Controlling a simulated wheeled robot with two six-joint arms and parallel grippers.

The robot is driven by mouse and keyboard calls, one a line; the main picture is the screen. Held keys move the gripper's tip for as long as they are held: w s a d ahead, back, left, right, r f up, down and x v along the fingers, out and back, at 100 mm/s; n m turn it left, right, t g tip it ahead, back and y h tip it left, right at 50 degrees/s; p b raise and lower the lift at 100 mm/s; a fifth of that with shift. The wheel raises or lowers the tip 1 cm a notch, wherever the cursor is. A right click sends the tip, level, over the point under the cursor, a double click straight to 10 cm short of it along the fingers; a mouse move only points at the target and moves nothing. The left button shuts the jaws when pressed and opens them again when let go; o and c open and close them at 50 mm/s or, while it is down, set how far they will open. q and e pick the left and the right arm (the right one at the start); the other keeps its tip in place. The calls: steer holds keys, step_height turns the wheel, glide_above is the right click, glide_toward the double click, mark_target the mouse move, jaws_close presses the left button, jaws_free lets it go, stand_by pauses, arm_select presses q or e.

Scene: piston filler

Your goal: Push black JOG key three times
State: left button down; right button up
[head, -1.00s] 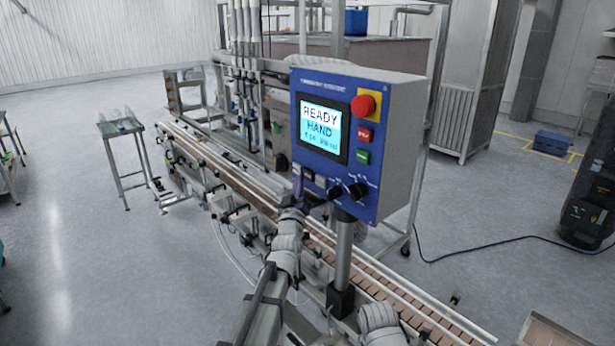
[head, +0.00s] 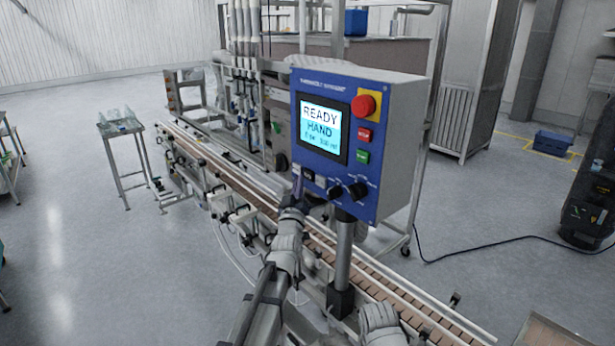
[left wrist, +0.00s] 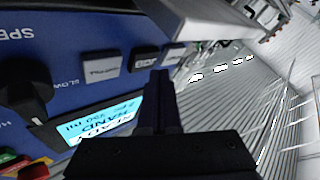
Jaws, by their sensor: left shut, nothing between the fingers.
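The blue control panel (head: 325,165) carries a row of small square keys under its screen. In the left wrist view the middle key (left wrist: 143,59), dark, seems to read JOG; its label is turned over and hard to read. A lighter key (left wrist: 102,66) is left of it and another (left wrist: 173,55) right of it. My left gripper (head: 298,178) is shut and empty, its tip at the left end of the key row. In the left wrist view its fingertips (left wrist: 158,76) are close to the middle and right keys. I cannot tell whether they touch one.
The screen (head: 321,128) reads READY, HAND. A red mushroom button (head: 364,105), red key (head: 365,135) and green key (head: 362,157) are right of it. Two black knobs (head: 357,191) are right of the keys. A conveyor (head: 400,305) runs below the panel.

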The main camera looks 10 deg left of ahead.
arm_select(q)
steer(key=shift+w+d, duration=0.1)
stand_by(0.6)
steer(key=shift+w+d, duration=0.2)
steer(key=shift+w, duration=0.05)
steer(key=shift+w+d, duration=0.25)
steer(key=shift+w, duration=0.05)
stand_by(0.8)
stand_by(0.4)
steer(key=shift+s+a, duration=0.5)
steer(key=shift+s, duration=0.15)
steer(key=shift+s+a, duration=0.8)
steer(key=shift+s, duration=0.2)
steer(key=shift+s+a, duration=0.75)
steer(key=shift+s, duration=0.2)
steer(key=shift+s, duration=0.1)
stand_by(1.1)
